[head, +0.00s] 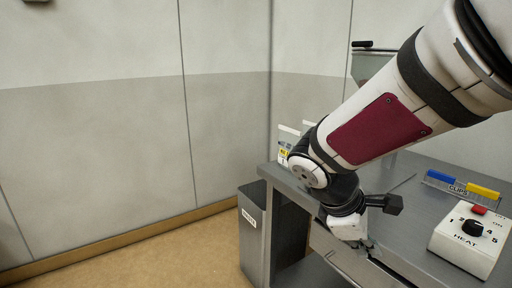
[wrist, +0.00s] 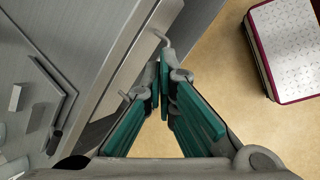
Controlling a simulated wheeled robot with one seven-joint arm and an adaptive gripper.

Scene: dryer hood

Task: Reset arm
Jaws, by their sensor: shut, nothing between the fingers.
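My gripper (wrist: 162,85) shows in the wrist view with its teal-padded fingers meeting at the tips and nothing between them. In the head view my gripper (head: 368,250) points down at the front edge of the grey metal bench (head: 408,178), and its fingertips are hard to make out. My arm reaches down to it from the upper right, bent at the wrist. In the wrist view the fingertips lie close beside a bar handle (wrist: 164,38) on the bench front; I cannot tell whether they touch it.
A white heat control box (head: 470,240) with a black knob and red button stands on the bench at right. Behind it is a clips holder (head: 460,187) with blue and yellow pieces. A grey labelled bin (head: 253,232) stands left of the bench. The floor at left is clear.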

